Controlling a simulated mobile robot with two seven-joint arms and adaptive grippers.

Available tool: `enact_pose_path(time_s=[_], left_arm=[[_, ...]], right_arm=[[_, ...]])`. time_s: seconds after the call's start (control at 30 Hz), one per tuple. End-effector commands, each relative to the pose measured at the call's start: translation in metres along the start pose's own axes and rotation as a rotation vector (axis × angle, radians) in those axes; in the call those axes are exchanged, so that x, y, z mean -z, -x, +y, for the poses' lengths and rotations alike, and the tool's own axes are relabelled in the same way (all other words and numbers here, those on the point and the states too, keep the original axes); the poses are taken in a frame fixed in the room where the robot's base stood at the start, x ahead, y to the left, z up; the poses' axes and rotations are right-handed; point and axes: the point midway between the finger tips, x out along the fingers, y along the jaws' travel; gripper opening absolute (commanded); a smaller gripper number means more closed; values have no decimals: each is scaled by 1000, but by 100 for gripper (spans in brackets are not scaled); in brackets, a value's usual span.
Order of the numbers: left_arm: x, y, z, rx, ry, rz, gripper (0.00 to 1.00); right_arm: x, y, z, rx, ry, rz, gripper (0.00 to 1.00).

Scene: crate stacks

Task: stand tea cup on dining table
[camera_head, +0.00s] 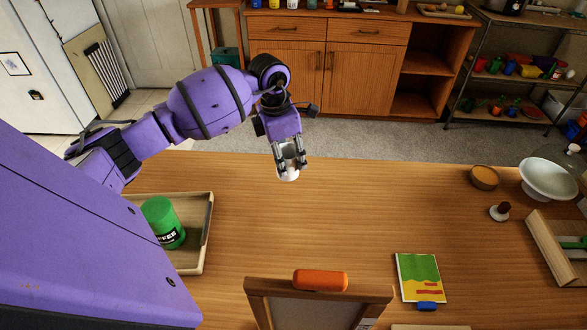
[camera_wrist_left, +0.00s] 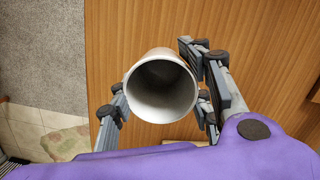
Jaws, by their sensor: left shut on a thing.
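A white tea cup (camera_head: 288,174) is in my left gripper (camera_head: 290,156) near the far edge of the wooden dining table (camera_head: 330,215). In the left wrist view the cup (camera_wrist_left: 162,86) shows its open mouth towards the camera and looks empty. The fingers of my left gripper (camera_wrist_left: 165,95) are on both sides of it, shut on its wall. I cannot tell whether the cup's base touches the table. My right gripper is not in view.
A tray (camera_head: 204,235) with a green coffee tin (camera_head: 163,222) is at the left. A framed board (camera_head: 318,305) with an orange object (camera_head: 320,280) is at the front. A book (camera_head: 420,278), a white bowl (camera_head: 548,178) and a small brown bowl (camera_head: 484,177) are at the right. The table's middle is clear.

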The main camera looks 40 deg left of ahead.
Motion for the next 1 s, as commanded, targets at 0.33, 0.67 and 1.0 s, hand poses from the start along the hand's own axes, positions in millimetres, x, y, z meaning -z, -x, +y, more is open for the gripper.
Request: enact_pose_path(time_s=[0.33,0.67,1.0], left_arm=[[-16,-41,21,1,0,1,14],[-14,-77,24,2,-1,1,14],[-13,-81,25,1,-2,3,14]], right_arm=[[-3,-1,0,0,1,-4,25],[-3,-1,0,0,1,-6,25],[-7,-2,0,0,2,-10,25]])
